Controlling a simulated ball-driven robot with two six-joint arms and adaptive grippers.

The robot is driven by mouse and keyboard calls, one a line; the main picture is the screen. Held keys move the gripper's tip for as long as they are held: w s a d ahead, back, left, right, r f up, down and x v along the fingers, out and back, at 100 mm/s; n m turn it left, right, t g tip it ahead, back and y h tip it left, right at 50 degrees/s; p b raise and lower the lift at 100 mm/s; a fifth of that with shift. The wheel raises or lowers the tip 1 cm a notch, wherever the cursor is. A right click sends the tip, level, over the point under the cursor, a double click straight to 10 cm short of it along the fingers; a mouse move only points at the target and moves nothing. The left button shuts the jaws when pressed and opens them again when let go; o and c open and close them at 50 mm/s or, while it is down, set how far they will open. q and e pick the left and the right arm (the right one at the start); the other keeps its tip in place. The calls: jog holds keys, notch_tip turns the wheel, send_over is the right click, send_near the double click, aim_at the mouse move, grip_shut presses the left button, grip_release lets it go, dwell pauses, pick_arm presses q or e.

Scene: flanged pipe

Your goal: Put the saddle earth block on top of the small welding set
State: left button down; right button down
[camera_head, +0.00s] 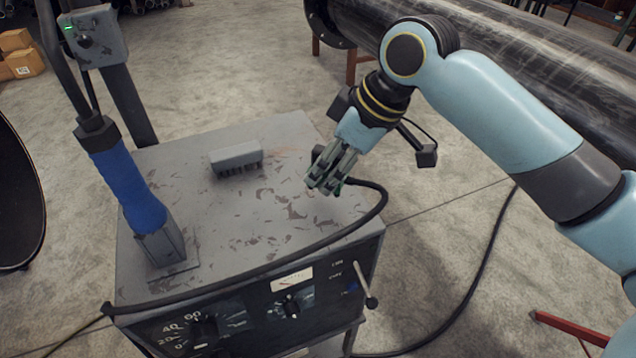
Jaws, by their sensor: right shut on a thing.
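The small welding set (190,195) is a worn grey box with dials and a switch on its dark front panel. My right gripper (322,183) is over the right part of its top, fingers pointing down and shut on a dark thing at a black cable's end. I take this for the saddle earth block; the fingers hide most of it. I cannot tell whether it touches the top. The black cable (384,200) loops right from the fingers, then runs left along the set's front edge. My left gripper is out of view.
A grey ribbed block (236,158) sits on the top's back middle. A blue-wrapped upright piece (128,185) stands at its left. A large dark pipe (540,60) lies behind my right arm. A red bar (570,328) is at lower right. The top's middle is clear.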

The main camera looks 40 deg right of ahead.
aim_at(345, 152)
jog(key=shift+w+a+f, duration=0.2)
jog(key=shift+w+f, duration=0.05)
jog(key=shift+w, duration=0.25)
jog(key=shift+w+a+f, duration=0.2)
jog(key=shift+w+f, duration=0.05)
jog(key=shift+w, duration=0.25)
jog(key=shift+f, duration=2.1)
jog(key=shift+f, duration=0.1)
jog(key=c, duration=0.6)
grip_release()
jog(key=p+v, duration=0.1)
jog(key=v, duration=1.1)
